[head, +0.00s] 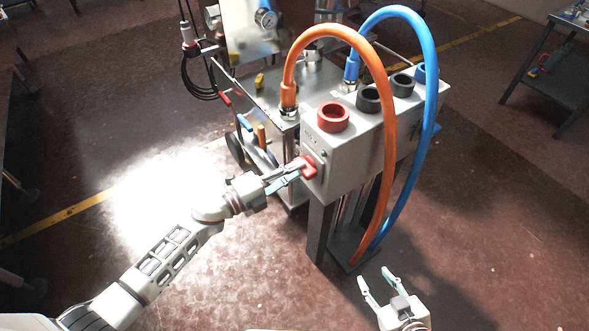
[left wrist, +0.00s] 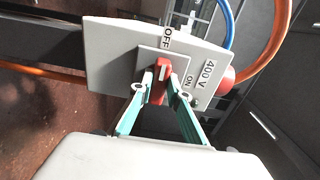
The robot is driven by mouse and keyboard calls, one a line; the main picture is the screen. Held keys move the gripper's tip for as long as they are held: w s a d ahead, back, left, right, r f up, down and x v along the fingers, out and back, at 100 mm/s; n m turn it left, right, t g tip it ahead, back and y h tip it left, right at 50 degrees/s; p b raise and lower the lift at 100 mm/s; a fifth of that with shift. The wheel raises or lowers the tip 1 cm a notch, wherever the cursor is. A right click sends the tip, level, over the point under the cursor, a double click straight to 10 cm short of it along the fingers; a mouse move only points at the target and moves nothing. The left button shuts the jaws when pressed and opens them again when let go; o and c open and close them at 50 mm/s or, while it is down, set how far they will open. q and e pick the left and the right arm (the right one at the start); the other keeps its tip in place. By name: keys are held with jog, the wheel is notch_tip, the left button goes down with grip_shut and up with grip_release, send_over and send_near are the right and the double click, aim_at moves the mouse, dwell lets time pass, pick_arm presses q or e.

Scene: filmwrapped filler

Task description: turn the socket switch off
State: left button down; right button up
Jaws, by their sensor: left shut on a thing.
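The red switch handle (head: 309,169) sits on the end face of a grey socket box (head: 345,150) on a stand. My left gripper (head: 301,167) is shut on it. In the left wrist view, the fingers of my left gripper (left wrist: 159,84) close on both sides of the red handle (left wrist: 159,80). The handle stands about upright in that picture, its white mark toward the OFF label (left wrist: 167,38). The ON label (left wrist: 189,81) is to its right. The fingers hide part of the handle. My right gripper (head: 375,278) is open and empty, low at the right.
An orange hose (head: 385,150) and a blue hose (head: 425,140) arch over the box. Red and dark sockets sit on its top. A metal machine cart with a gauge (head: 266,18) stands behind. A side table (head: 550,70) is far right. Floor at lower right is clear.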

pick_arm(q)
jog(key=c, duration=1.9)
grip_release()
jog(key=v, duration=1.2)
jog(key=s+a+f+n+y, duration=0.3)
jog(key=s+n, duration=0.3)
jog(key=n, duration=0.2)
jog(key=s+a+f+n+y, duration=0.2)
jog(key=s+f+n+y, duration=0.3)
jog(key=n, duration=0.3)
jog(key=s+a+f+n+y+p, duration=0.1)
jog(key=s+a+f+n+y, duration=0.2)
jog(key=s+f+n, duration=0.3)
jog(key=shift+s+a+n+y, duration=0.15)
jog(key=shift+s+n+y, duration=0.1)
jog(key=shift+n, duration=0.35)
jog(key=shift+s+a+n+y, duration=0.1)
jog(key=shift+a+n+y, duration=0.15)
jog(key=shift+n, duration=0.35)
